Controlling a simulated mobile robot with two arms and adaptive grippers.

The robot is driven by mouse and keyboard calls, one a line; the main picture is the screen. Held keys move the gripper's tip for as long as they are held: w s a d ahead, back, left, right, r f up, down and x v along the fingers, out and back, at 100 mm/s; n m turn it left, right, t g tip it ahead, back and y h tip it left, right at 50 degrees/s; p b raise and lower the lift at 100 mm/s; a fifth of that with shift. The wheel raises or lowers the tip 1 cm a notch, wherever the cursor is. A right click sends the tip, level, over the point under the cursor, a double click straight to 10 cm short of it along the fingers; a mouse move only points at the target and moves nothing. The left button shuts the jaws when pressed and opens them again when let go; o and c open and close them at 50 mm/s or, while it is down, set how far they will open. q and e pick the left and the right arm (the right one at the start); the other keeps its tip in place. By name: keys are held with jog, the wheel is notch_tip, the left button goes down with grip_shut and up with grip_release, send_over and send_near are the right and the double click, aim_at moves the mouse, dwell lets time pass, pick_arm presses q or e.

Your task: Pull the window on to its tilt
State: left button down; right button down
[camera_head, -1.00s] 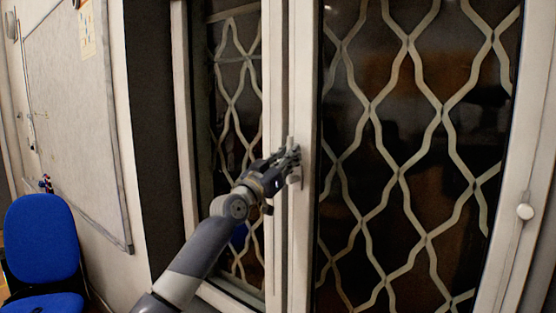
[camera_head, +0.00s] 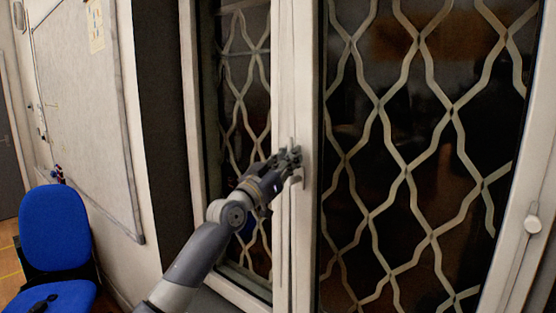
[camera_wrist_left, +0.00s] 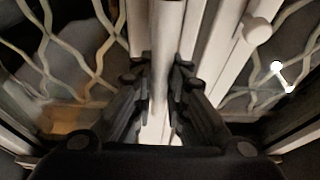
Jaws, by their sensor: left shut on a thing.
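The window is a white-framed casement with two dark panes, the left pane (camera_head: 232,100) and the wider right pane (camera_head: 400,225), both behind pale wavy grilles. My left gripper (camera_head: 290,160) is at the middle upright where the two frames meet. Its fingers are shut on the window handle there, which they mostly hide in the head view. In the left wrist view, the fingers (camera_wrist_left: 160,85) stand on both sides of a pale upright bar, apparently the handle (camera_wrist_left: 164,45). I cannot tell from these frames whether the window is tilted. My right gripper is not in view.
A blue chair (camera_head: 55,228) stands at the left below a whiteboard (camera_head: 80,100). A dark wall strip (camera_head: 165,130) lies between the board and the window.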

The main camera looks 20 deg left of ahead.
pick_arm(q)
jog(key=shift+s+a+r+p, duration=0.1)
jog(key=shift+s+a+p, duration=0.25)
jog(key=shift+s, duration=0.3)
jog(key=shift+s+a+r+p, duration=0.1)
jog(key=shift+s+a+p, duration=0.1)
jog(key=shift+s+p, duration=0.35)
jog(key=shift+s+a+r+p, duration=0.1)
jog(key=shift+s+a+p, duration=0.15)
jog(key=shift+s, duration=0.5)
jog(key=c, duration=1.2)
grip_release()
jog(key=shift+s+f, duration=0.1)
jog(key=shift+s, duration=0.05)
jog(key=shift+f, duration=0.1)
jog(key=shift+f, duration=0.1)
jog(key=s+a+p, duration=0.1)
jog(key=s+a, duration=0.2)
jog(key=s, duration=0.6)
jog(key=shift+s+a, duration=0.15)
jog(key=shift+a, duration=0.05)
